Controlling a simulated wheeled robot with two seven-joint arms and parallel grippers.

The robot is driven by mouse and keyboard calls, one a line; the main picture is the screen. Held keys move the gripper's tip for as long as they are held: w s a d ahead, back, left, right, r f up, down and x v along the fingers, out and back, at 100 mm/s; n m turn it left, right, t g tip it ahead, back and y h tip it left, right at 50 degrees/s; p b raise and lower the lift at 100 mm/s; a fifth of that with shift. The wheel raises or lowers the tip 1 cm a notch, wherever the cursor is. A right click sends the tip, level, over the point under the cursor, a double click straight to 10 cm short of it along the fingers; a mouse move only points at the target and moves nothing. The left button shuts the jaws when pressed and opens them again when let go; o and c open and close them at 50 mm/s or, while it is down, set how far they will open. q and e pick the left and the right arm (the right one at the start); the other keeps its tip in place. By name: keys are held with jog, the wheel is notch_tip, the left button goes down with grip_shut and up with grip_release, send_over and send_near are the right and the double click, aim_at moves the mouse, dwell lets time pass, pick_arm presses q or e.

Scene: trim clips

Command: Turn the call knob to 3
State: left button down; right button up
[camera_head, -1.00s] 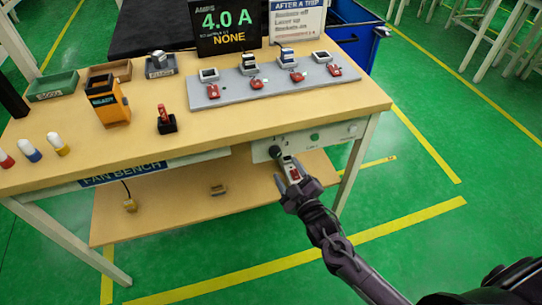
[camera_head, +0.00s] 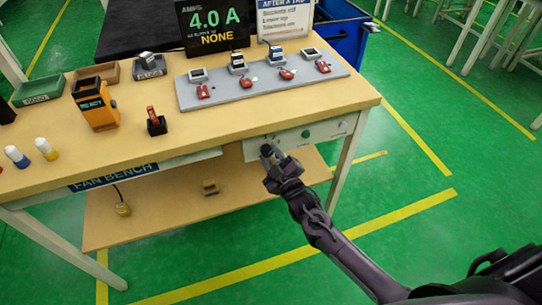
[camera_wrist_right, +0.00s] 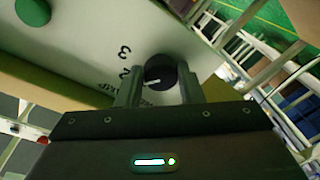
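The call knob (camera_wrist_right: 160,72) is round and black with a white pointer line, on a pale panel under the bench's front edge. In the right wrist view its pointer aims to the lower left, below the printed 2; the printed 3 (camera_wrist_right: 124,50) is farther up. In the head view the knob (camera_head: 266,150) is partly covered by my gripper. My right gripper (camera_wrist_right: 160,88) has its fingers apart, one on each side of the knob, with narrow gaps seeming to show. It also shows at the panel in the head view (camera_head: 272,153). My left gripper is out of view.
A green button (camera_head: 305,133) sits on the same panel, right of the knob. The bench top (camera_head: 220,125) overhangs just above. A lower shelf (camera_head: 170,215) lies below. A grey board (camera_head: 255,88) with switches and red clips stands on the bench.

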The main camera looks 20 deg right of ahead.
jog(key=shift+c, duration=1)
jog(key=shift+m, duration=0.3)
jog(key=m, duration=0.2)
jog(key=shift+f+m, duration=0.15)
jog(key=shift+m, duration=0.25)
jog(key=shift+a+m+t+b, duration=0.1)
jog(key=shift+m+t+b, duration=0.25)
jog(key=shift+m, duration=1.95)
jog(key=o, duration=1)
jog(key=s, duration=0.8)
jog(key=shift+d+f, duration=0.3)
jog(key=shift+d, duration=0.15)
